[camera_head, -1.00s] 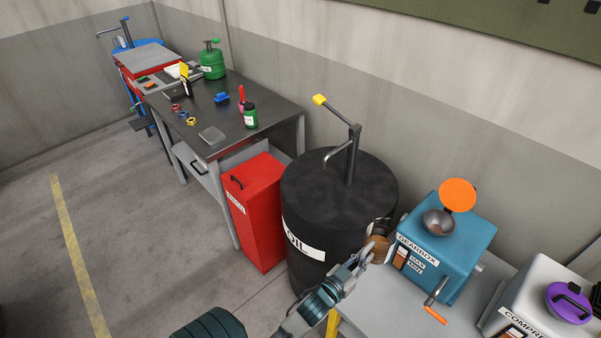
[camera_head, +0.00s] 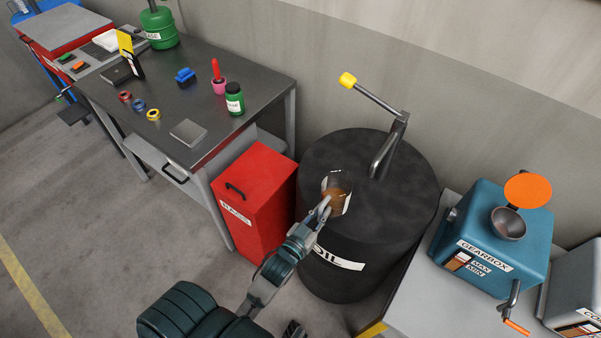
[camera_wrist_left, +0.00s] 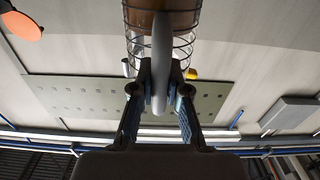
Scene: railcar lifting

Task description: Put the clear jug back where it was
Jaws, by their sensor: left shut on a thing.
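The clear jug (camera_head: 337,195) holds brown oil and looks upright at the front left of the black oil drum's top (camera_head: 330,152). I cannot tell whether it touches the drum top. My left gripper (camera_head: 322,212) is shut on the jug's handle. In the left wrist view, the fingers of my left gripper (camera_wrist_left: 160,88) are on both sides of the grey handle (camera_wrist_left: 161,55), and the jug's ringed clear wall with brown oil (camera_wrist_left: 175,18) is beyond. My right gripper is not seen.
A pump with a yellow-tipped lever (camera_head: 375,95) rises from the drum. A red rags bin (camera_head: 255,190) stands left of the drum. A metal workbench (camera_head: 215,95) with several small items is behind it. A teal gearbox (camera_head: 490,230) stands on a grey table at the right.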

